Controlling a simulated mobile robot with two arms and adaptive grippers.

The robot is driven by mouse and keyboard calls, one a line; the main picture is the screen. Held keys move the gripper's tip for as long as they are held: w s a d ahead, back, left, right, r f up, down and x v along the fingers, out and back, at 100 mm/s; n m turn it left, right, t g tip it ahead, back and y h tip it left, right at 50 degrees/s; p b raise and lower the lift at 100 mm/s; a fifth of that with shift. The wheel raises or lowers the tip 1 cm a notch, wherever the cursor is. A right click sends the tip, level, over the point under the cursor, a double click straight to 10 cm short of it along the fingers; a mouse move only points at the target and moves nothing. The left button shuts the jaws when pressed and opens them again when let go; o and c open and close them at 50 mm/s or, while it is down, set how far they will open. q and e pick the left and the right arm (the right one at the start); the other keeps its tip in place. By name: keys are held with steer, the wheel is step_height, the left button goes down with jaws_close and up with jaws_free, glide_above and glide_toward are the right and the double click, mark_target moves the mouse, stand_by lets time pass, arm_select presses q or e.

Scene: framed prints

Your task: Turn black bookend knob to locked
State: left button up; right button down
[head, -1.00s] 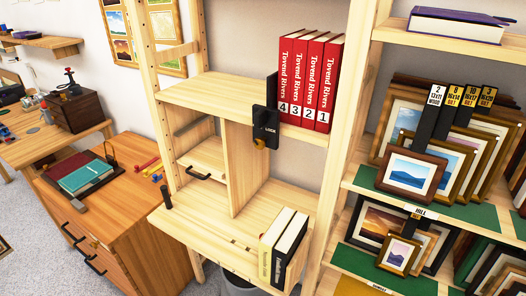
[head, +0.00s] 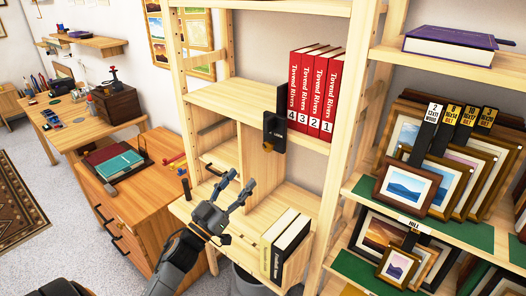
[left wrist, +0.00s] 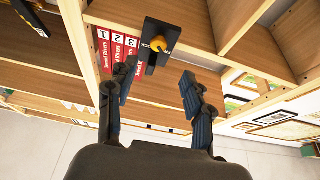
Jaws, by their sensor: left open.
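The black bookend (head: 277,128) stands on the upper shelf, against the left side of the red books (head: 315,92). Its brass-yellow knob (head: 267,147) sits low on its front plate. In the left wrist view the bookend (left wrist: 152,62) and its yellow knob (left wrist: 163,38) show upside down, beyond the fingers. My left gripper (head: 236,192) is open and empty, below and left of the knob and apart from it. Its two fingers also show spread in the left wrist view (left wrist: 155,80). My right gripper is not in view.
Two books (head: 285,243), one white and one black, stand on the lower shelf below the bookend. A wooden upright (head: 350,130) is right of the red books. A wooden cabinet (head: 140,205) with a teal book stands at left. Framed prints (head: 405,188) fill the right shelves.

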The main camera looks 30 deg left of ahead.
mark_target(266, 149)
arm_select(q)
steer(key=p+x, duration=0.3)
steer(key=x, duration=0.6)
steer(key=shift+w+d+r, duration=0.1)
steer(key=shift+w+r, duration=0.05)
steer(key=shift+w, duration=0.2)
steer(key=shift+w+d, duration=0.1)
steer(key=shift+w, duration=0.35)
jaws_close()
